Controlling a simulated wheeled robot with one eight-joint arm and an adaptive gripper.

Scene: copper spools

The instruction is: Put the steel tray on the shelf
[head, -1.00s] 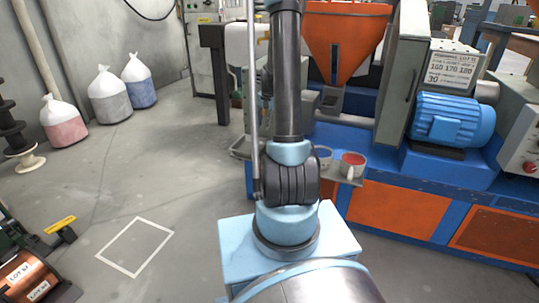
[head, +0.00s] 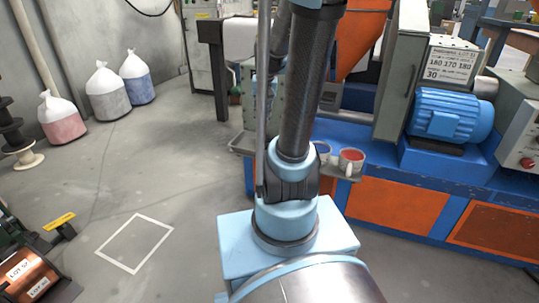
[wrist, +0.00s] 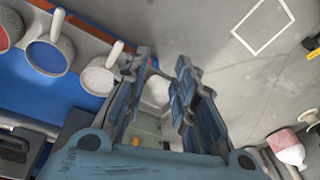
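My gripper (wrist: 163,62) is open in the wrist view, its two blue-padded fingers apart with nothing clearly held between them. The head view does not show the gripper; my arm covers the middle. A narrow grey shelf-like ledge (head: 240,145) runs along the front of the blue machine, partly behind my arm. I cannot pick out the steel tray for certain in either view. A pale shape (wrist: 156,90) lies beyond the fingers, too hidden to name.
A red-filled mug (head: 351,159) and a blue-filled one (head: 323,150) stand on the ledge. A white-filled cup (wrist: 98,78) shows left of the fingers. Tied sacks (head: 103,95) stand by the wall. A white floor square (head: 133,243) lies on clear floor; a copper spool (head: 40,280) is lower left.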

